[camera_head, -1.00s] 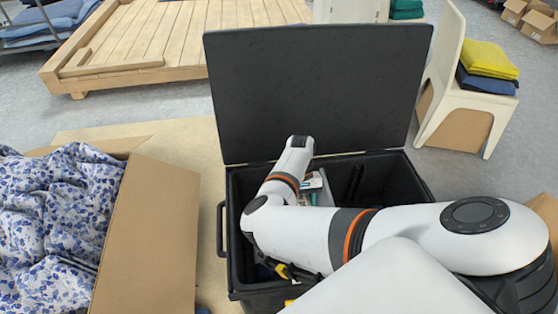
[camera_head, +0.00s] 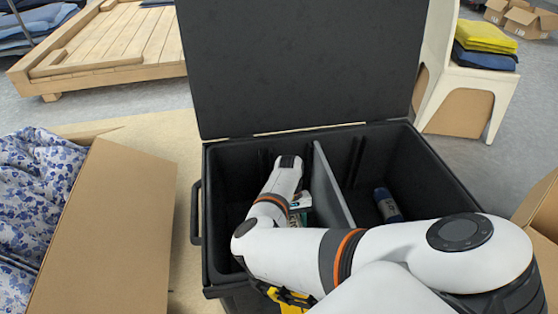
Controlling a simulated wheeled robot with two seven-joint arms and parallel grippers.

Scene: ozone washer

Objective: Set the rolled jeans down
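A small dark blue rolled or cylindrical item (camera_head: 387,205) with a paler end lies in the right compartment of the open black chest (camera_head: 436,184). I cannot tell whether it is the rolled jeans; no other roll shows. My white arm with orange rings comes in from the right and bends over the chest's left compartment. My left gripper is out of view.
A grey divider (camera_head: 333,187) splits the chest, and its black lid (camera_head: 300,65) stands open behind. A white and teal item (camera_head: 300,205) is in the left compartment. A cardboard box (camera_head: 110,235) with blue-flowered cloth stands left. A chair (camera_head: 470,85) with folded cloths stands right.

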